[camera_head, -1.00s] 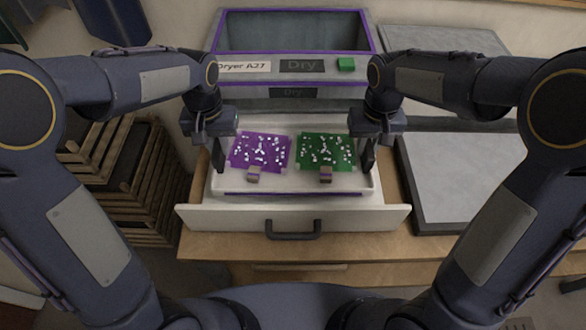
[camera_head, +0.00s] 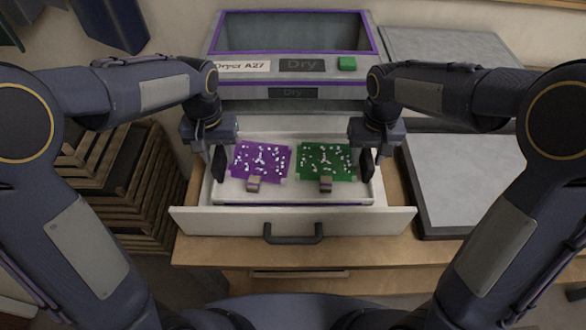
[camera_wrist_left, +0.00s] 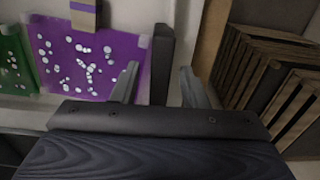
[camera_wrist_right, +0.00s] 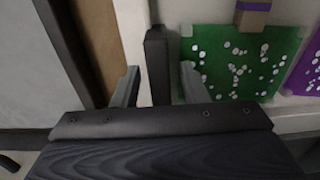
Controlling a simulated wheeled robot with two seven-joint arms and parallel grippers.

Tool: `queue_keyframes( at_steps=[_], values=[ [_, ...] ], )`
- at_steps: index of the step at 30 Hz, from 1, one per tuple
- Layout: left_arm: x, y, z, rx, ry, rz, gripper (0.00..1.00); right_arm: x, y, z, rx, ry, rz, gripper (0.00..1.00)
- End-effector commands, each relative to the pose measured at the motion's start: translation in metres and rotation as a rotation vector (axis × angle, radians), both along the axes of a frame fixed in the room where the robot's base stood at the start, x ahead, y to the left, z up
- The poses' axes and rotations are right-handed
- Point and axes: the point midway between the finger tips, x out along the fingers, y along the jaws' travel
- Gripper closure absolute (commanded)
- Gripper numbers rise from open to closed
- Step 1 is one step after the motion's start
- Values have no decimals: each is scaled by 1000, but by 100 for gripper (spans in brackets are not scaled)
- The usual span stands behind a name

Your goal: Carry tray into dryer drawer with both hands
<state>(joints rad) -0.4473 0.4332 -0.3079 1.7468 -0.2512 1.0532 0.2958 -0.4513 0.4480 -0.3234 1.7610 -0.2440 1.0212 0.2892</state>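The white tray (camera_head: 295,192) lies inside the open white dryer drawer (camera_head: 200,220). It carries a purple glass sheet (camera_head: 261,160) and a green glass sheet (camera_head: 326,161), both with white dots, and each has a small brown block at its front edge. My left gripper (camera_head: 219,163) is at the tray's left side and my right gripper (camera_head: 367,165) is at its right side. In the wrist views, dark upright handles (camera_wrist_left: 160,65) (camera_wrist_right: 157,65) stand between the fingers, with gaps showing. Both grippers look open around them.
The dryer (camera_head: 295,63), labelled Dry, with a green button (camera_head: 346,63), stands behind the drawer. Wooden racks (camera_head: 115,190) are stacked at the left. A grey panel (camera_head: 465,180) lies at the right. The drawer's dark handle (camera_head: 293,235) is at the front.

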Motion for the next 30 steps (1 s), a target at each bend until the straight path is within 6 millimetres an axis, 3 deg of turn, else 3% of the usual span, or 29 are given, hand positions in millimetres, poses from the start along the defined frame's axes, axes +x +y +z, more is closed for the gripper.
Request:
queue_keyframes(
  at_steps=[15, 23, 30],
  values=[
    [1, 0, 97, -2, -5, 0, 60, 0, 0, 0, 0, 0, 0, 60],
    [0, 0, 115, -1, -2, -1, 60, 1, 0, 6, 1, -2, 0, 60],
    [0, 0, 115, -1, -2, -1, 60, 1, 0, 50, 2, -7, 0, 60]
  ],
)
